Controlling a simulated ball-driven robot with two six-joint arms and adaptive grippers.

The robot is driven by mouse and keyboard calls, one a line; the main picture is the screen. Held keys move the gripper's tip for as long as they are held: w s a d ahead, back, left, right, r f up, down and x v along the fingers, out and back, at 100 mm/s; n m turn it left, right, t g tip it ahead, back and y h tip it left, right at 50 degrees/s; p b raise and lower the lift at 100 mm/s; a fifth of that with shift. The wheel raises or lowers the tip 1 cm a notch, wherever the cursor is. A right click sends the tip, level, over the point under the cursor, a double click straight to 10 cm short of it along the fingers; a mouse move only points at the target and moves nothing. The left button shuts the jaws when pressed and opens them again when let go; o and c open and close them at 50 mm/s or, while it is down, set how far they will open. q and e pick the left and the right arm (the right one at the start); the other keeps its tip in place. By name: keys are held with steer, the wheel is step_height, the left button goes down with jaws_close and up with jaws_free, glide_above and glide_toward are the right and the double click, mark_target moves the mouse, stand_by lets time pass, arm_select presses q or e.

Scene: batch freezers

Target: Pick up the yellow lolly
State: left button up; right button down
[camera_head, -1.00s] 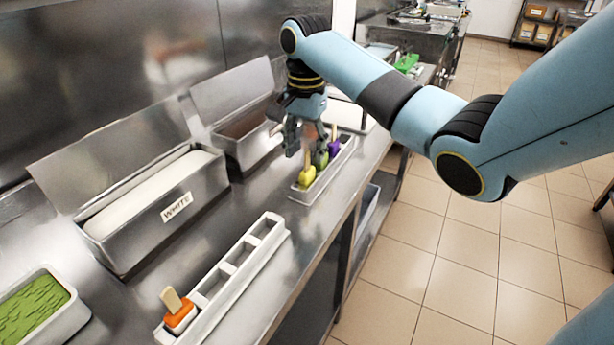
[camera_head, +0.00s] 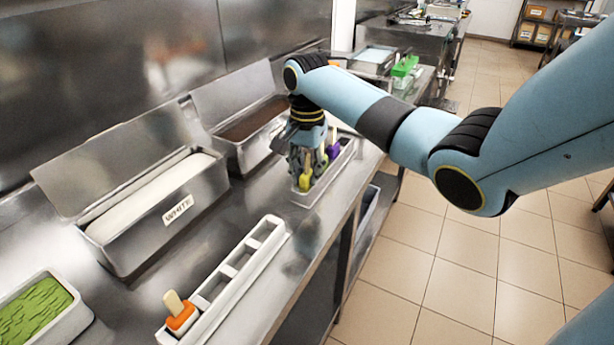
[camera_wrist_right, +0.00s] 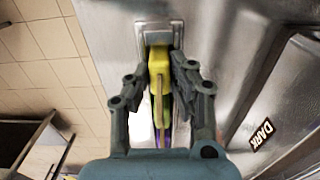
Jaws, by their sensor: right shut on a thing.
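The yellow lolly (camera_head: 304,183) stands in the far white rack (camera_head: 338,172), at the rack's near end. It also shows in the right wrist view (camera_wrist_right: 158,62), between my fingers, with its stick toward my palm. My right gripper (camera_head: 303,170) points down over the rack and is shut on the yellow lolly; its fingers (camera_wrist_right: 160,70) lie on both sides of it. The lolly's lower part is hidden in the rack. A purple lolly (camera_head: 332,151) stands farther along the same rack, and a green one between them is mostly hidden by my gripper. My left gripper is out of view.
A near white rack (camera_head: 245,272) holds an orange lolly (camera_head: 181,317) and several empty slots. Steel tubs with lids stand behind, one labelled WHITE (camera_head: 178,208), one with dark content (camera_head: 252,120). A green-filled tub (camera_head: 38,308) is at left.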

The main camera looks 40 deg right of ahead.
mark_target(307, 155)
steer(key=shift+r, duration=0.1)
step_height(307, 155, up, 4)
steer(key=shift+w+r, duration=0.1)
steer(key=s+d+r+b, duration=0.1)
steer(key=s+d+r, duration=0.55)
steer(key=d, duration=0.25)
step_height(307, 155, up, 7)
steer(key=p, duration=0.8)
steer(key=shift+s, duration=0.45)
steer(key=shift+d, duration=0.1)
